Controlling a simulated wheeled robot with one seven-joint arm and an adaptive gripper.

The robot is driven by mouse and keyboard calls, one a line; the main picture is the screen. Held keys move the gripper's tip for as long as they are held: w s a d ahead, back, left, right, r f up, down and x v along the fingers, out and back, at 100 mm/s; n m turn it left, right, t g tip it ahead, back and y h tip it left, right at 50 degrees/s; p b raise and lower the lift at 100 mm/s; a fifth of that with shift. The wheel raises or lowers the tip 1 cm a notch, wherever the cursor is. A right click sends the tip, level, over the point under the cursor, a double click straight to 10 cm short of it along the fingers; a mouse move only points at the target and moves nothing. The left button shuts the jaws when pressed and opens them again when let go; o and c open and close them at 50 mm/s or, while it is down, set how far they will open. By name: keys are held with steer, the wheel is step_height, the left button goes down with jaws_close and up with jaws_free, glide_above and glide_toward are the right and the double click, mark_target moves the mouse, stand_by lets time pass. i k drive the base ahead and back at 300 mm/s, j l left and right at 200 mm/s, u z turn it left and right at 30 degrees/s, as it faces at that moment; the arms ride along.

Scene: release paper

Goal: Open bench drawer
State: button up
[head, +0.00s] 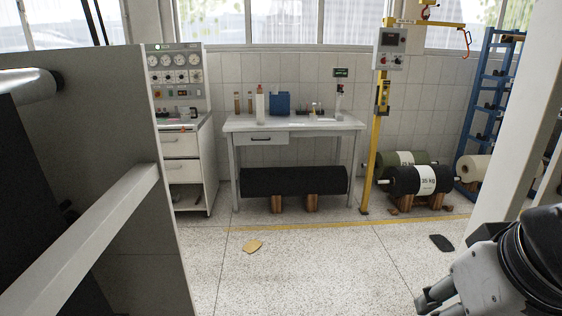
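The bench (353,123) stands against the tiled back wall, across the room from me. Its drawer (262,138) sits under the left part of the top, with a small dark handle on its front. The drawer front looks flush with the bench, so it appears shut. My gripper (423,303) is at the bottom right edge of the head view, far from the bench. Only part of it shows, and I cannot tell whether its fingers are apart. No object shows in it.
Bottles and a blue box (280,103) stand on the bench. A black roll (293,181) lies beneath it on wooden blocks. A drawer cabinet (182,162) is left, a yellow post (374,150) right. A yellow piece (253,246) and dark piece (441,243) lie on otherwise open floor.

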mark_target(252, 138)
steer(key=i, duration=3.75)
steer(key=i+l+u, duration=0.2)
steer(key=i, duration=0.65)
steer(key=j, duration=0.1)
